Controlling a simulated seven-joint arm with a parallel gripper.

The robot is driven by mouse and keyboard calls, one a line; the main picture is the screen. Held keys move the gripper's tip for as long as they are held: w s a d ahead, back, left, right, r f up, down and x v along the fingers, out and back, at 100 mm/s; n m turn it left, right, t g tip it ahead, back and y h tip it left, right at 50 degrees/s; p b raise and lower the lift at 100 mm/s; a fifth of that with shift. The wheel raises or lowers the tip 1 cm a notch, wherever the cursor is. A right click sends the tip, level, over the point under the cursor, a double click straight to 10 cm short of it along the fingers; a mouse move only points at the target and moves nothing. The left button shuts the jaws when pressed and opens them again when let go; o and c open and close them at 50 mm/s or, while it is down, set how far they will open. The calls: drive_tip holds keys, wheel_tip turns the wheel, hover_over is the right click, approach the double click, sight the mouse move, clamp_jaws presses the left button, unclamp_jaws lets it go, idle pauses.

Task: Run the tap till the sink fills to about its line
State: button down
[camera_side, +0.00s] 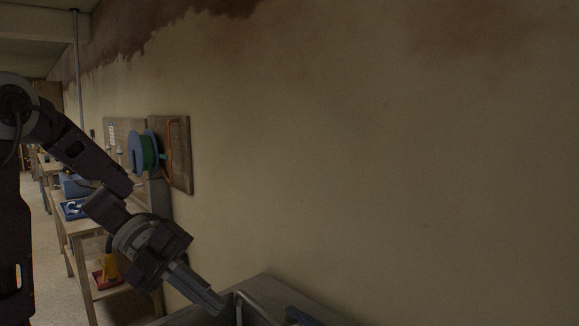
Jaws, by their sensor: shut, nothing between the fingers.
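The sink (267,286) shows only in part at the bottom edge of the view, against the wall. A curved grey metal piece (256,307), apparently the tap's spout, stands at it. A blue piece (300,316), perhaps the tap's handle, lies to its right and is cut off by the frame. My gripper (217,305) points down and right, its fingers shut and empty, just left of the spout. I cannot tell whether it touches anything. The basin's inside, its line and any water are out of view.
A wooden bench (82,226) with blue trays stands at the left, with a red bin (105,278) on its lower shelf. A blue reel with green hose (146,152) hangs on a board (181,180). The plastered wall (400,170) is bare on the right.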

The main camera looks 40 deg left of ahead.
drive_tip(key=w+d+f+n+t+h, duration=0.5)
drive_tip(key=w+d+n, duration=0.35)
drive_tip(key=n, duration=0.65)
drive_tip(key=s+a+m+g+h, duration=0.1)
drive_tip(key=a+m+g+h, duration=0.2)
drive_tip(key=a+m+g, duration=0.6)
wheel_tip(320, 180, up, 8)
drive_tip(key=n+g, duration=0.2)
drive_tip(key=w+d+r+n+t+y, duration=0.4)
drive_tip(key=w+r+t+y, duration=0.2)
drive_tip(key=w+r+t, duration=0.5)
drive_tip(key=w+a+r+n+t+y, duration=0.2)
drive_tip(key=a+r+n+t+y, duration=0.2)
drive_tip(key=n+y, duration=0.3)
drive_tip(key=a+t+y, duration=0.1)
drive_tip(key=y, duration=0.3)
drive_tip(key=shift+a+r+n+t, duration=0.25)
drive_tip(key=shift+a+n+t, duration=0.05)
drive_tip(key=shift+a+t, duration=0.1)
